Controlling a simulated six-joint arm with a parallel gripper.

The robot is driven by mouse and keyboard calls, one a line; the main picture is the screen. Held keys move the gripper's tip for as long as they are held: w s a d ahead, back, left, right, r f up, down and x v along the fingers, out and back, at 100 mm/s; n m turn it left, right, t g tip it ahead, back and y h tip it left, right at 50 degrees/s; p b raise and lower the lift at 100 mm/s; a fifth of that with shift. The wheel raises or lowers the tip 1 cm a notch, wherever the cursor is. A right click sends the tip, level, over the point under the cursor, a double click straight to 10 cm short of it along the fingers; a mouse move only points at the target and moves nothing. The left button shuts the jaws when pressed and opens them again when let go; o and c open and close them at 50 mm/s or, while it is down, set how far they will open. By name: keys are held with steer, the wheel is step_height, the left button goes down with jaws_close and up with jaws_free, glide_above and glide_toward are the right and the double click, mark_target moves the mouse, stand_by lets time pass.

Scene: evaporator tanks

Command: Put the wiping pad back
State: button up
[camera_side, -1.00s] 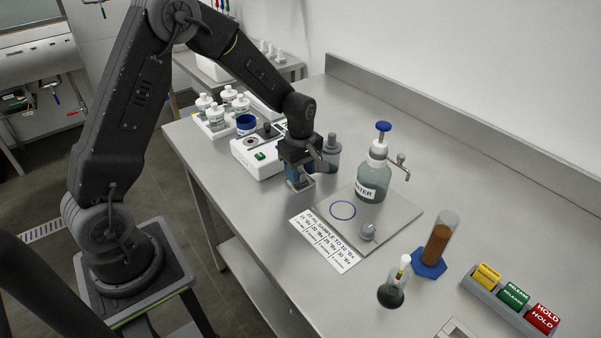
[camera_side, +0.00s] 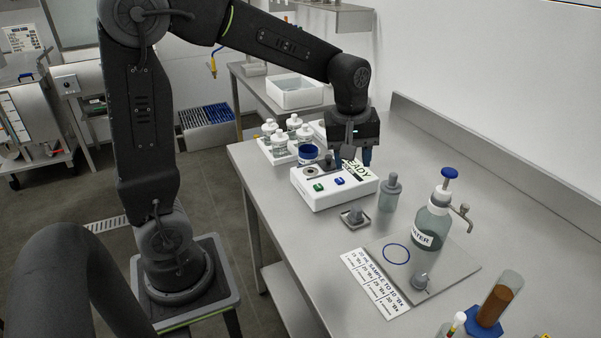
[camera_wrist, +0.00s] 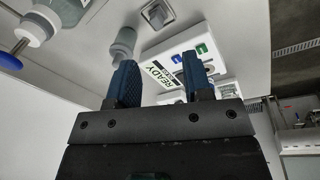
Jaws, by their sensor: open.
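A small grey square piece with a raised grip (camera_side: 353,217), which looks like the wiping pad, rests on the bench just in front of the white instrument. It also shows at the top of the wrist view (camera_wrist: 158,13). My gripper (camera_side: 352,160) is open and empty above the right part of the white instrument (camera_side: 325,196), up and back from the pad. In the wrist view my two blue fingers (camera_wrist: 160,76) stand apart with nothing between them. The instrument's label reads READY. The pad's underside is hidden.
A grey-capped bottle (camera_side: 390,194) stands right of the instrument. Nearer are a WATER pump bottle (camera_side: 433,224), a grey plate (camera_side: 448,271) with a blue ring and knob, and a printed card (camera_side: 376,285). White-capped bottles (camera_side: 279,145) and a blue cup (camera_side: 308,154) stand behind.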

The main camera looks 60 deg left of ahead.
steer(key=s+d+r+m+t, duration=0.2)
steer(key=s+m, duration=0.4)
steer(key=s, duration=0.2)
steer(key=s+d+r+m+t, duration=0.2)
steer(key=s+d+m, duration=0.1)
steer(key=s+m, duration=0.4)
steer(key=shift+s, duration=0.8)
